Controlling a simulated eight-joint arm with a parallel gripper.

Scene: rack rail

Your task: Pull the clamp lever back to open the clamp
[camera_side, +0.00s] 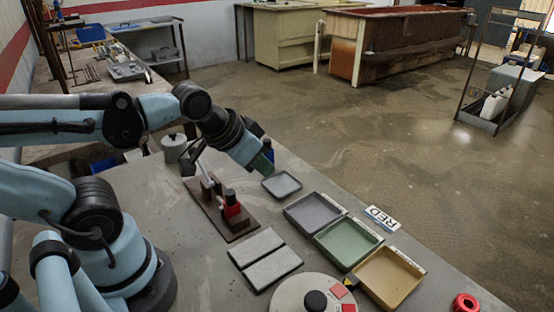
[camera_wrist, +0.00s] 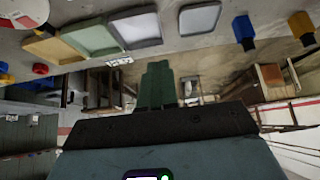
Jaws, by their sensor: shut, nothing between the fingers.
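The clamp stands on a brown base plate (camera_side: 240,226) on the grey table in the side view. It has a red block with a black top (camera_side: 232,206) at its near end and a pale metal lever (camera_side: 207,176) rising at its far end. The lever is partly hidden behind and beside my wrist, so its exact angle is hard to tell. My gripper (camera_side: 264,164) is right of the lever, above the table, and looks apart from it. In the wrist view my green fingers (camera_wrist: 158,82) are together and empty. The clamp does not show in the wrist view.
Right of the clamp are a small grey tray (camera_side: 282,177), then grey (camera_side: 336,208), green (camera_side: 369,238) and yellow (camera_side: 412,264) trays. Two grey slabs (camera_side: 256,248) lie in front. A round disc (camera_side: 287,297) is near the front edge. A pale pot (camera_side: 174,147) stands behind the clamp.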

